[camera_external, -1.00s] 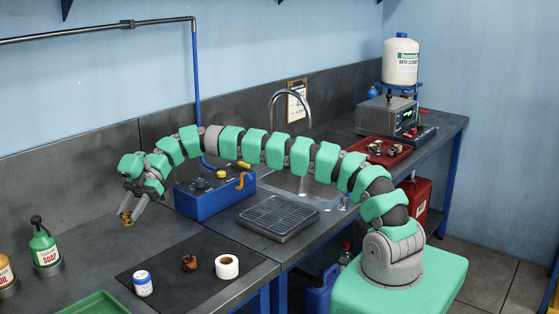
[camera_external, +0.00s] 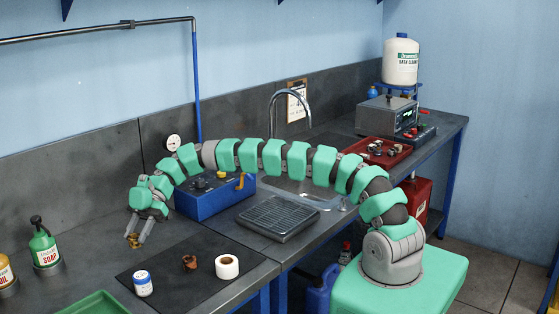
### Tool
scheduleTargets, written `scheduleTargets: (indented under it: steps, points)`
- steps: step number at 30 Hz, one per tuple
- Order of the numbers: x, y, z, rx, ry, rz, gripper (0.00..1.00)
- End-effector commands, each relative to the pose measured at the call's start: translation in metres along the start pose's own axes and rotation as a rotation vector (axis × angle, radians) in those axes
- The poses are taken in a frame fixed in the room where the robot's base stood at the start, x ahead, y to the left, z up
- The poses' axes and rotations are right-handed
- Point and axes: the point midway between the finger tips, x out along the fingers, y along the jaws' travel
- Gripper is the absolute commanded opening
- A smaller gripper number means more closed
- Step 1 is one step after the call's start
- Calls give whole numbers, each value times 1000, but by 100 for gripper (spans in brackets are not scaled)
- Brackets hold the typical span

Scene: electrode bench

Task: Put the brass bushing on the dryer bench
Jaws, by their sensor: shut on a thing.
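The brass bushing (camera_external: 132,241) is small and gold-brown, at the tips of my gripper (camera_external: 139,239). My gripper is shut on it, pointing down over the left part of the dark bench (camera_external: 85,265), behind the black mat. The fingers partly hide the bushing. I cannot tell for sure whether it touches the bench top or hangs just above it. No label marks which bench section is the dryer bench.
The black mat (camera_external: 205,291) holds a white-and-blue jar (camera_external: 142,284), a brown fitting (camera_external: 190,262) and a white tape roll (camera_external: 227,267). A green soap bottle (camera_external: 44,244) stands left, a green tray (camera_external: 95,304) in front. A blue box (camera_external: 213,198) and black drain rack (camera_external: 277,218) are right.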

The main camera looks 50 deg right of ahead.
Motion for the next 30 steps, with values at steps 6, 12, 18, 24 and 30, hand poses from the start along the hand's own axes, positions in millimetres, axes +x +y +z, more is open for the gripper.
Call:
scheduleTargets:
  steps: [6,12,18,24,30]
  points:
    - [15,-1,25,5,1,-4,7]
    - [16,-1,29,1,0,-3,7]
    - [17,-1,32,2,0,-2,7]
    - [20,-1,38,3,0,-2,7]
    - [24,-2,44,7,-1,-7,7]
